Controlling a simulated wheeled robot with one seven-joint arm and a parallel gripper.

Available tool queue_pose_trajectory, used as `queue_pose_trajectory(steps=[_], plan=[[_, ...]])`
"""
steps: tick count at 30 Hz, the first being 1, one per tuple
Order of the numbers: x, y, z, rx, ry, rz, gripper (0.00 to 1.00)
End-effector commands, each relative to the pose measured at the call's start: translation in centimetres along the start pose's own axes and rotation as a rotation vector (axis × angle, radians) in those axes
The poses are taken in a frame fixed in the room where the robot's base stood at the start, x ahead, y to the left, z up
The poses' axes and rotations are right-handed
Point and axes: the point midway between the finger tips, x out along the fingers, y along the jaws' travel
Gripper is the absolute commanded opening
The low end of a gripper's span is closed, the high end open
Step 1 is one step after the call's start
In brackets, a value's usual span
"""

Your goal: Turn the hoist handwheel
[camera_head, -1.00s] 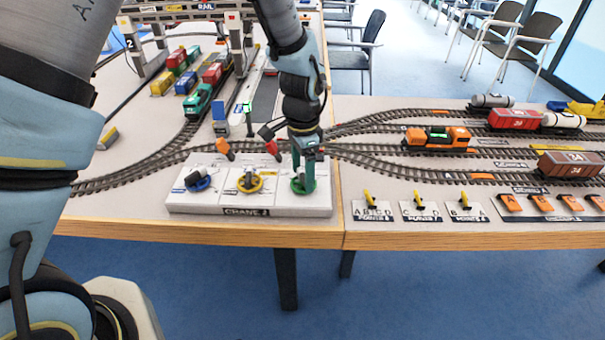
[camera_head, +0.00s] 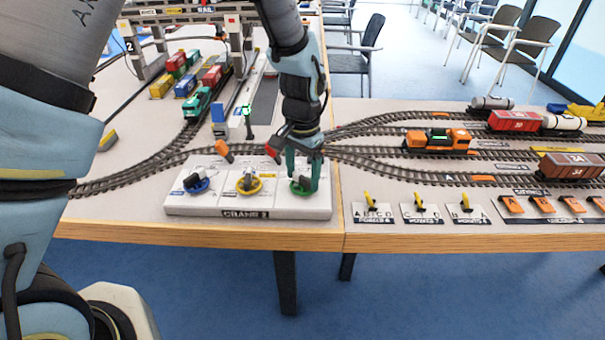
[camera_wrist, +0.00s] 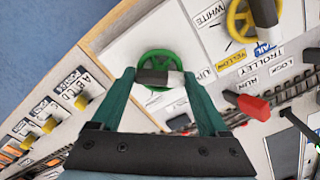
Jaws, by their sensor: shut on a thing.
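The green handwheel (camera_head: 297,190) is the rightmost of three wheels on the white CRANE 2 panel at the table's front edge. In the wrist view, the green wheel (camera_wrist: 153,54) has a grey and white bar across its middle. My gripper (camera_head: 303,184) points down over this wheel, with its two green fingers on either side. In the wrist view my gripper (camera_wrist: 158,78) is shut on the wheel, its fingertips at the ends of the bar. The exact contact is partly hidden. A label beginning with U is beside the wheel; the word HOIST is not readable.
A yellow wheel (camera_head: 249,184) marked TROLLEY and a blue wheel (camera_head: 196,185) sit to the left. A red-tipped lever (camera_wrist: 252,106) stands close to my fingers. Tracks with an orange locomotive (camera_head: 437,140) lie behind and right. Yellow-handled switches (camera_head: 371,202) stand right of the panel.

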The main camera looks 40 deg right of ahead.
Motion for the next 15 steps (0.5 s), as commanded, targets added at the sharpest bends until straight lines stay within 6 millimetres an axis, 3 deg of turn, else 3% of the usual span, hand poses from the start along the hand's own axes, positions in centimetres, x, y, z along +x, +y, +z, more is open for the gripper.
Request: queue_pose_trajectory(steps=[7, 8, 13, 15], plan=[[-0.01, -0.03, 0.0, -0.005, 0.0, 0.0, 0.22], [-0.01, -0.04, 0.0, -0.005, 0.0, 0.0, 0.81], [-0.01, -0.03, -0.01, -0.004, 0.0, 0.0, 1.0], [-0.01, -0.02, 0.0, -0.003, 0.0, 0.0, 1.0]])
